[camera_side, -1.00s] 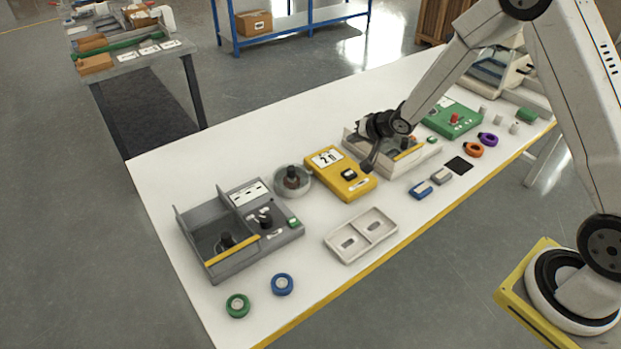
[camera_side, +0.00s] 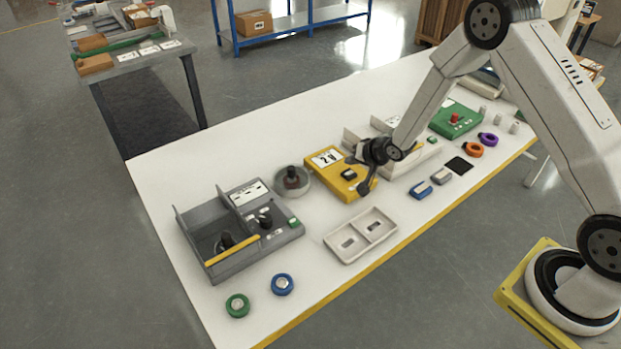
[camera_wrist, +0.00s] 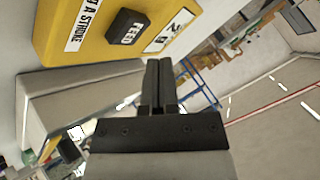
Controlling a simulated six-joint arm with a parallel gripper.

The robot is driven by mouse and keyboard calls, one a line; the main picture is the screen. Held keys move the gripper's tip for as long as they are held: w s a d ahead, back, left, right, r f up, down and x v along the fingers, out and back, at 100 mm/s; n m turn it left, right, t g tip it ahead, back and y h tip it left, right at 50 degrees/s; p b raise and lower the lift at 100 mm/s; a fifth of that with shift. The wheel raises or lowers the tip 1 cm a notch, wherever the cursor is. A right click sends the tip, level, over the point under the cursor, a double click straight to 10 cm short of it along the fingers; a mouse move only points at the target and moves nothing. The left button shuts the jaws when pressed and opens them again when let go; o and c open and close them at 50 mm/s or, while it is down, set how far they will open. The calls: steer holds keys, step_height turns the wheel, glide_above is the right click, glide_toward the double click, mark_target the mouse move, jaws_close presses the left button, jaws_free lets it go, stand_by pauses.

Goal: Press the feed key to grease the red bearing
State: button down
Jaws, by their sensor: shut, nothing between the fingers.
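The yellow unit (camera_side: 322,171) stands mid-table, with a number card and a black key. In the wrist view the key (camera_wrist: 127,27) reads FEED, on the unit's yellow top (camera_wrist: 75,15). My gripper (camera_side: 365,188) is shut and empty, its fingers pointing down by the unit's right end. In the wrist view its fingertips (camera_wrist: 159,64) are to the right of and below the key, apart from it in the picture. A round clear dish (camera_side: 291,186) left of the unit holds a dark reddish-brown piece (camera_side: 291,175); I cannot tell whether this is the red bearing.
A grey fixture (camera_side: 215,262) is at the left, with a green ring (camera_side: 237,306) and a blue ring (camera_side: 282,284) before it. A pale two-pocket tray (camera_side: 375,233) lies in front of the unit. Orange (camera_side: 472,150) and purple (camera_side: 488,139) rings lie at right.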

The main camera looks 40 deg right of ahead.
mark_target(346, 172)
steer(key=shift+f, duration=0.75)
steer(key=shift+f, duration=0.1)
stand_by(1.6)
steer(key=shift+f, duration=0.3)
steer(key=shift+f, duration=0.65)
stand_by(1.4)
steer(key=shift+r, duration=1)
steer(key=shift+r, duration=2.55)
